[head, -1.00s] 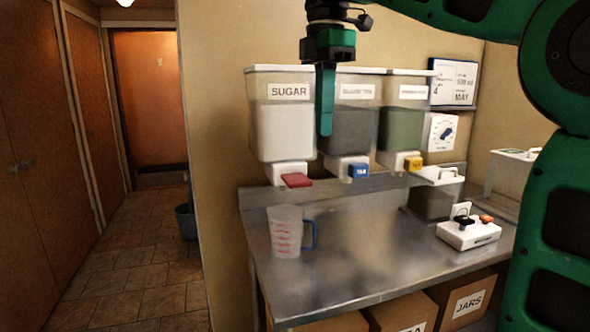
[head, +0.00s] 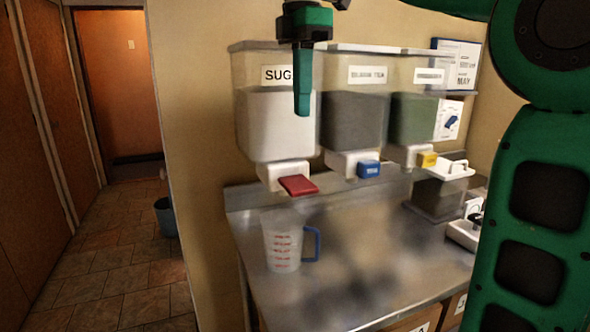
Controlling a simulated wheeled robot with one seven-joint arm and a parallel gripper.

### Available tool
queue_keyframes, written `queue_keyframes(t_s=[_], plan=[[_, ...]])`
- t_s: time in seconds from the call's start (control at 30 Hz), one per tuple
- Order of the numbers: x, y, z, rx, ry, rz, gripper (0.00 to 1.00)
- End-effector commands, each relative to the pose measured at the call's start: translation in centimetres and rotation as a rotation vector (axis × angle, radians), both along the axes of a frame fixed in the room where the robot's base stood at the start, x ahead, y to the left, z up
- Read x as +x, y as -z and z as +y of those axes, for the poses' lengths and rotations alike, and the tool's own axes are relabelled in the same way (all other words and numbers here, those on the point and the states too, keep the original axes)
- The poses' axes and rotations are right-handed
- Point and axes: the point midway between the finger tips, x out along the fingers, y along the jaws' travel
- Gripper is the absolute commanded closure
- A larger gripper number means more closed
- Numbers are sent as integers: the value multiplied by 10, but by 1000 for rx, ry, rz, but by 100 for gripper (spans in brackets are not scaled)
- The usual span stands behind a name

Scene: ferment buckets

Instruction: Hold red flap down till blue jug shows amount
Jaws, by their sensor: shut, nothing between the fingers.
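The red flap (head: 298,185) sticks out at the front of the white spout under the sugar dispenser (head: 275,125), which is filled with white contents. The jug (head: 282,246), clear with red markings and a blue handle, stands upright on the steel counter below that spout. I see no clear fill in it. My gripper (head: 302,110) is shut and empty, pointing down in front of the sugar dispenser's right side. Its tips are above the red flap and apart from it in the picture. It hides part of the SUGAR label.
Two more dispensers, with a blue flap (head: 368,169) and a yellow flap (head: 427,160), hang to the right. A lidded container (head: 440,195) and a white device (head: 463,234) stand at the counter's right. The steel counter (head: 350,260) is clear around the jug.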

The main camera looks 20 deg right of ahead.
Motion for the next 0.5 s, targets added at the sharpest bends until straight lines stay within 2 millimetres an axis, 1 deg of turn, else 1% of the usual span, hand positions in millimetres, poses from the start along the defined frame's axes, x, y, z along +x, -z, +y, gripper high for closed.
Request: queue_keyframes(t_s=[0.17,0.27,0.37,0.5], plan=[[0,4,1,0,-2,2,100],[0,12,2,0,-3,1,100],[-1,27,2,0,-3,3,100],[-1,53,2,0,-4,3,100]])
